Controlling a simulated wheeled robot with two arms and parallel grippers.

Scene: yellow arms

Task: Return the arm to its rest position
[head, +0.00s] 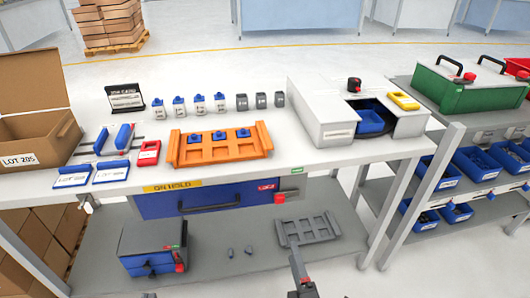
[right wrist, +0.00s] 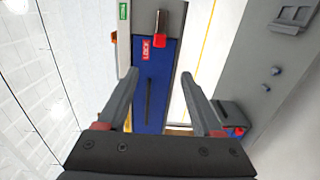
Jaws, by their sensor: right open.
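My right gripper (head: 302,280) shows at the bottom edge of the head view, in front of the workbench and below its tabletop. In the right wrist view the right gripper (right wrist: 160,75) has its two grey fingers spread apart with nothing between them. Beyond the fingers is the blue drawer (right wrist: 150,95) with a red lock label (right wrist: 146,50). In the head view the blue drawer (head: 225,199) is under the tabletop and looks closed. My left gripper is in neither view.
The white workbench (head: 350,152) carries an orange rack (head: 215,148), a grey machine housing (head: 318,95) and a cardboard box (head: 40,140). A grey tray (head: 308,229) and a blue-grey toolbox (head: 150,240) are on the lower shelf. A shelf with blue bins (head: 478,163) stands at right.

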